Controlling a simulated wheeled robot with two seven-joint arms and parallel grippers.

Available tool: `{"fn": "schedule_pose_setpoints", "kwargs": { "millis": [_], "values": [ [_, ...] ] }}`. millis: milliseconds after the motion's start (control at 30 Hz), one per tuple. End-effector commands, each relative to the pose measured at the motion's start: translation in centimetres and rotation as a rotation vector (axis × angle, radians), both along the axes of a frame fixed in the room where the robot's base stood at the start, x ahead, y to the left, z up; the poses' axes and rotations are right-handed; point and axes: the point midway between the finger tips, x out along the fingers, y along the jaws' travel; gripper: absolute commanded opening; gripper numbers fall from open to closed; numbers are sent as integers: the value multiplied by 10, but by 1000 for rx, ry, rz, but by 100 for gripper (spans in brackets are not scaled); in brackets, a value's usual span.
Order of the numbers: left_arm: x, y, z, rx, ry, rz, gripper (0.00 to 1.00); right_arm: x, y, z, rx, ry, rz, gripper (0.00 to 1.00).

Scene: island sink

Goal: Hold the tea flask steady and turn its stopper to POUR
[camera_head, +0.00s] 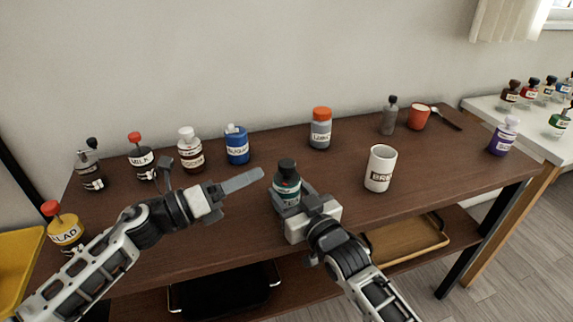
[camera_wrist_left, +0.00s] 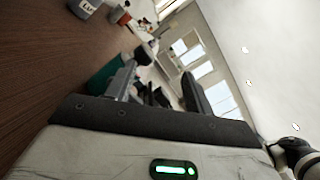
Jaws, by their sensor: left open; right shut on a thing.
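The tea flask (camera_head: 288,193) is a dark green bottle with a white label and a black stopper (camera_head: 287,168). It stands upright near the table's front edge. My right gripper (camera_head: 290,204) is shut around its body and hides its lower part. My left gripper (camera_head: 258,175) is open and empty, just left of the flask at about stopper height, apart from it. In the left wrist view the green flask (camera_wrist_left: 104,74) and black stopper (camera_wrist_left: 144,53) show beyond the left gripper's fingers. A small red mark shows near the stopper; its setting is too small to read.
A white mug (camera_head: 380,168) stands right of the flask. A grey jar with an orange lid (camera_head: 321,129) is behind. A blue canister (camera_head: 237,146), a brown jar (camera_head: 190,152) and other bottles line the back left. A red cup (camera_head: 418,117) is back right.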

Motion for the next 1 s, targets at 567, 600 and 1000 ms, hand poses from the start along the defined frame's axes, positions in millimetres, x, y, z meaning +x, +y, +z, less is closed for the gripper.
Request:
{"fn": "schedule_pose_setpoints", "kwargs": {
  "millis": [567, 600, 1000],
  "values": [
    [7, -5, -12, 486, -562, 122, 53, 0, 0, -1, 0, 1, 1, 26],
    [12, -11, -12, 486, -560, 124, 53, 0, 0, -1, 0, 1, 1, 26],
    [51, -69, -13, 485, -555, 124, 53, 0, 0, -1, 0, 1, 0, 26]
  ]
}}
